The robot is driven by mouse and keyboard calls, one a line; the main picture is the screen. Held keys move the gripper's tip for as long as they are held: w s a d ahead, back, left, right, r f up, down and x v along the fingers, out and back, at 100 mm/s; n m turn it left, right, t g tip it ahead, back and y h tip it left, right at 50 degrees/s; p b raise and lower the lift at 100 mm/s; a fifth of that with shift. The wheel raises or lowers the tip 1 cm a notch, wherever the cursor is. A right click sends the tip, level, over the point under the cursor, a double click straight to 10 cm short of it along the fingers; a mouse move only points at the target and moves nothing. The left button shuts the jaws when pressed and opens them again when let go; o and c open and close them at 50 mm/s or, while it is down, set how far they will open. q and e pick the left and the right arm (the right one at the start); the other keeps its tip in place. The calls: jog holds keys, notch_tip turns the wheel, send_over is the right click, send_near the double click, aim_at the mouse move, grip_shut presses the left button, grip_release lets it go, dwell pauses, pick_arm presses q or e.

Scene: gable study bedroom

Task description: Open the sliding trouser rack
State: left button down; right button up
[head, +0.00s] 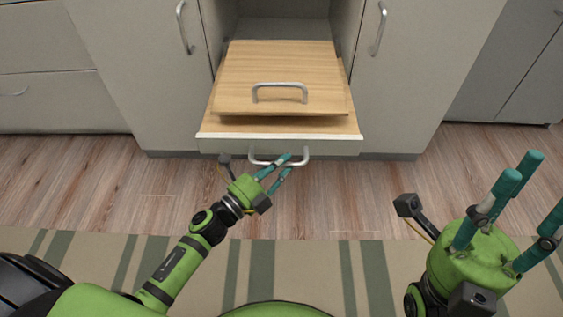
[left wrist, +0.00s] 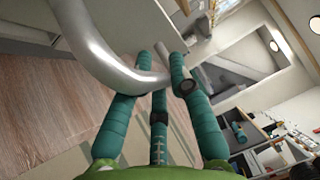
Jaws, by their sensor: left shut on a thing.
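Two sliding units stand out of the open cabinet in the head view. The upper one is a light wood panel (head: 285,65) with a silver handle (head: 279,86). The lower one (head: 230,129) has a pale front edge and its own silver handle (head: 304,156) below. I cannot tell which is the trouser rack. My left gripper (head: 287,164) is shut on the lower handle. In the left wrist view the curved silver bar (left wrist: 102,52) passes between the teal fingers (left wrist: 165,72). My right gripper (head: 530,190) is empty with its fingers spread, away from the cabinet.
Tall cabinet doors with handles flank the opening at left (head: 135,70) and right (head: 425,65). More drawers (head: 45,85) stand at far left. Wood floor (head: 90,180) and a striped rug (head: 345,265) lie clear in front.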

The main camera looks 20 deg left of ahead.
pick_arm(q)
jog(key=c, duration=1.1)
grip_release()
jog(key=shift+s+a+f, duration=0.15)
jog(key=shift+s+a, duration=0.1)
jog(key=shift+s, duration=0.2)
jog(key=v, duration=1.1)
